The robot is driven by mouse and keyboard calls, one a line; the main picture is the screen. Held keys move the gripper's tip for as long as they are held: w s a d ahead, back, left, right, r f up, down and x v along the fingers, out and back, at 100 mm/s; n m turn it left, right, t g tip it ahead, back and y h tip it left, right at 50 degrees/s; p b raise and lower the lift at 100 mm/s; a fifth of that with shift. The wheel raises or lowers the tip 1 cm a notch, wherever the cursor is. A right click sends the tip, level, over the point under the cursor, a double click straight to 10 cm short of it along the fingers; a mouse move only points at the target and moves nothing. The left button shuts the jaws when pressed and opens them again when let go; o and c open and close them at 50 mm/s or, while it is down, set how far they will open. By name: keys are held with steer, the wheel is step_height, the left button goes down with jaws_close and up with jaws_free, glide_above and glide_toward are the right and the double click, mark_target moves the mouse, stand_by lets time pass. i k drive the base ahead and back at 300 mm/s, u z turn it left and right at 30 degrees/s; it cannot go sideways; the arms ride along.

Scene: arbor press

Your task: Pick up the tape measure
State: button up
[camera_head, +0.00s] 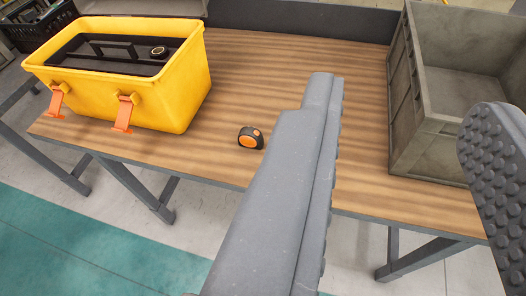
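The tape measure (251,138) is small and black with an orange round face. It sits upright on the wooden table (300,60), near the front edge, right of the yellow toolbox. My gripper (405,105) is open, with its two grey studded fingers wide apart and nothing between them. Its left finger reaches up the middle of the picture, just right of the tape measure. Its right finger is at the right edge.
A yellow toolbox (150,98) with orange latches and a black tray stands at the left of the table. A grey open crate (428,135) stands at the right, behind the right finger. A dark crate (35,25) is at the far left. The table middle is clear.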

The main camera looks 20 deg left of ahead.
mark_target(249, 137)
steer(key=u, duration=0.2)
steer(key=i, duration=0.9)
steer(key=z, duration=0.1)
